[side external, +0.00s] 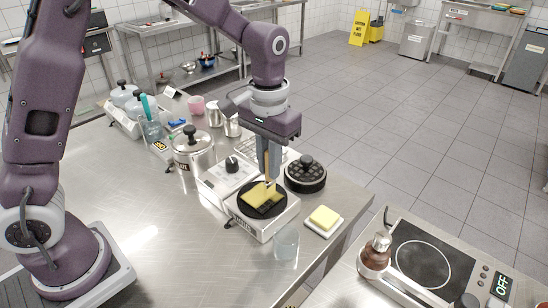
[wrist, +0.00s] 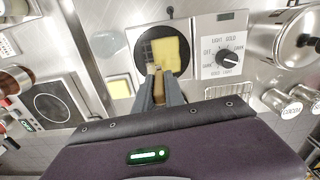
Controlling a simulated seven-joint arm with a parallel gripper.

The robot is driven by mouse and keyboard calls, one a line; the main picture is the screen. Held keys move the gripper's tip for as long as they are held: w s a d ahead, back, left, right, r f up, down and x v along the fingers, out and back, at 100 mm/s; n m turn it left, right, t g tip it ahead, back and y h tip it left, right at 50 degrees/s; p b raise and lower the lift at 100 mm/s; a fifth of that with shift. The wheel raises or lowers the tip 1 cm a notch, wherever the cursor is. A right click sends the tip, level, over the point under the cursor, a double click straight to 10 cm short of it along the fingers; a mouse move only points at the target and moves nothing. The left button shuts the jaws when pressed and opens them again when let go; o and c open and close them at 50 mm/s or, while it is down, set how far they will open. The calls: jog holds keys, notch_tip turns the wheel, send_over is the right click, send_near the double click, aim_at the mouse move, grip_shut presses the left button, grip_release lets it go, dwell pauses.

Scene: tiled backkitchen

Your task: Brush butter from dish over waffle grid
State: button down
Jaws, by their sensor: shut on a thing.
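The waffle grid (side external: 248,208) is a dark round plate on a steel waffle maker. A yellow buttery layer (side external: 258,193) covers part of it; in the wrist view the yellow (wrist: 172,50) lies over much of the grid's middle and right, with dark grid (wrist: 146,50) bare at left. My gripper (side external: 268,158) points down over the grid, shut on a brush (side external: 267,170) with a wooden handle. The brush head (wrist: 152,68) is at the yellow layer; whether it touches is unclear. The butter dish (side external: 312,229) is white, holding a yellow butter block (side external: 324,216), right of the waffle maker.
A black round lid (side external: 305,175) with a knob stands behind the waffle maker. The dial panel (side external: 228,172) and a steel pot (side external: 192,150) are to its left. A clear cup (side external: 286,244) stands in front. The left counter (side external: 130,200) is mostly clear.

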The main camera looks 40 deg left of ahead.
jog(key=shift+s, duration=3.05)
jog(key=shift+d, duration=0.5)
jog(key=shift+w+d, duration=0.1)
jog(key=shift+w, duration=4.25)
notch_tip(320, 180, up, 8)
jog(key=shift+r, duration=0.15)
